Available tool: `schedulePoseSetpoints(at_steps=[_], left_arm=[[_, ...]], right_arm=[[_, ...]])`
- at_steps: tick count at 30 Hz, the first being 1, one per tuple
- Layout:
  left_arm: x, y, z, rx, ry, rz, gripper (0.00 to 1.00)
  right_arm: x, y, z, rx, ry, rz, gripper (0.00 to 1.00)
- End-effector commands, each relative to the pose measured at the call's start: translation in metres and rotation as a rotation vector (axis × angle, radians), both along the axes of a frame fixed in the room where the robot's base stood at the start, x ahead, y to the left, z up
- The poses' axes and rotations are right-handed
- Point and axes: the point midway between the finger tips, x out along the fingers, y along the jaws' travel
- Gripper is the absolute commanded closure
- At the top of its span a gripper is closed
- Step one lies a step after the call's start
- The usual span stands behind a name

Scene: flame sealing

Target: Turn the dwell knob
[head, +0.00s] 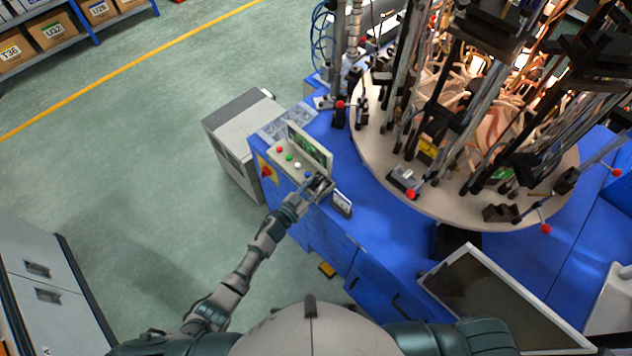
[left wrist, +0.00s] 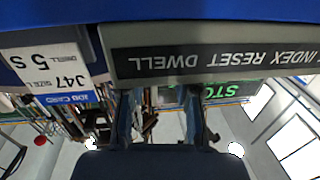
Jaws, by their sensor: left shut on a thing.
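The control panel (head: 286,166) sits on the blue machine's near left corner, with red, green, white and blue buttons in a row. My left gripper (head: 318,184) is at the right end of this row, its fingers shut around the dwell knob's place. The knob itself is hidden by the fingers. In the left wrist view, upside down, the label strip (left wrist: 205,59) reads INDEX RESET DWELL, and my two fingers (left wrist: 160,124) show below the DWELL end. A job card (left wrist: 52,66) reads J47, DWELL 5 S; it also stands right of the gripper in the head view (head: 342,204). My right gripper is out of view.
A display (head: 310,145) rises behind the buttons. The round turntable (head: 372,176) with rods and glowing burners stands to the right. A monitor (head: 500,300) is at lower right. Floor is clear at left.

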Motion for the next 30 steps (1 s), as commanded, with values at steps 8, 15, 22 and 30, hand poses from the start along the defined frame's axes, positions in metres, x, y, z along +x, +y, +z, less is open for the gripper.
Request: schedulePoseSetpoints(at_steps=[8, 15, 22, 30], left_arm=[[0.0041, 0.0044, -0.0009, 0.004, -0.002, -0.177, 1.00], [0.0051, 0.0049, -0.0016, 0.003, 0.000, -0.260, 1.00], [0.0051, 0.0051, -0.0016, 0.002, 0.000, -0.283, 1.00], [0.0051, 0.0051, -0.0016, 0.003, 0.001, -0.282, 1.00]], right_arm=[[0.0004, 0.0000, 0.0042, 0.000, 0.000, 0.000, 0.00], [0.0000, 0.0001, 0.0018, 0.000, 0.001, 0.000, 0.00], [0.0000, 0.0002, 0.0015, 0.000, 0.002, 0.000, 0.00], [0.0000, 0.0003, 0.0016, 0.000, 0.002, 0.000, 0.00]])
